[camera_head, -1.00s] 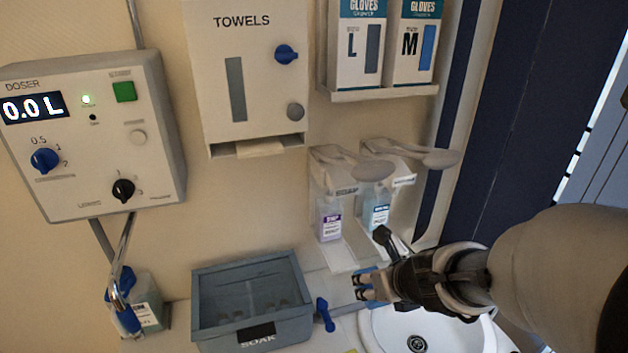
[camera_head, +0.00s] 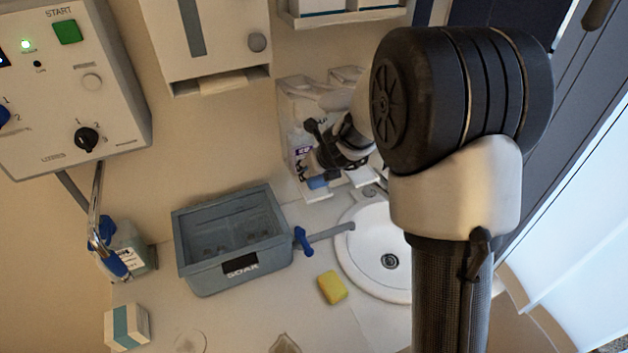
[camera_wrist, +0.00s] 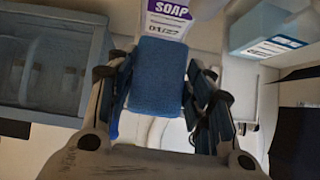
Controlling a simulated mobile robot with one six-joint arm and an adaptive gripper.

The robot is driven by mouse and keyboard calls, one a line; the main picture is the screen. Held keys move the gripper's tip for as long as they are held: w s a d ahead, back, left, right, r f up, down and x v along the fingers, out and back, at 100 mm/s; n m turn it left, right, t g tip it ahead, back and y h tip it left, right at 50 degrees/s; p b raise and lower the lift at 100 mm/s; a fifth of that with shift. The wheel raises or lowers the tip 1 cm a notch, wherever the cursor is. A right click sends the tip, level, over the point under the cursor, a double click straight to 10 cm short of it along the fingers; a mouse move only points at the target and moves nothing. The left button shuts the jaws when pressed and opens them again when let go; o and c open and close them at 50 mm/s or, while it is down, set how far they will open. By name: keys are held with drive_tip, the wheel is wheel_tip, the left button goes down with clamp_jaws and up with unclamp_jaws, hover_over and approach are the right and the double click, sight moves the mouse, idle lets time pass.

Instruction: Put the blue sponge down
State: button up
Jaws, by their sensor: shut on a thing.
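The blue sponge (camera_wrist: 158,75) is a rounded block between the two fingers of my gripper (camera_wrist: 160,95) in the wrist view. My gripper is shut on it. In the head view my gripper (camera_head: 325,172) is by the wall dispensers, above the counter between the soak tub and the sink. A small blue part of the sponge (camera_head: 318,182) shows below the fingers there. Most of the sponge is hidden by the gripper in the head view.
A yellow sponge (camera_head: 332,287) lies on the counter (camera_head: 240,315). A soap bottle (camera_wrist: 167,18) is just beyond the blue sponge. A white and teal box (camera_head: 127,327) stands front left.

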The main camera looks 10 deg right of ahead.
sight(314, 178)
wheel_tip(314, 178, down, 3)
drive_tip(key=b, duration=0.3)
drive_tip(key=shift+f, duration=0.2)
drive_tip(key=shift+w+f, duration=0.25)
drive_tip(key=shift+w, duration=0.2)
drive_tip(key=shift+c, duration=0.5)
drive_tip(key=o, duration=1)
drive_tip(key=shift+f, duration=0.15)
drive_tip(key=shift+o, duration=0.2)
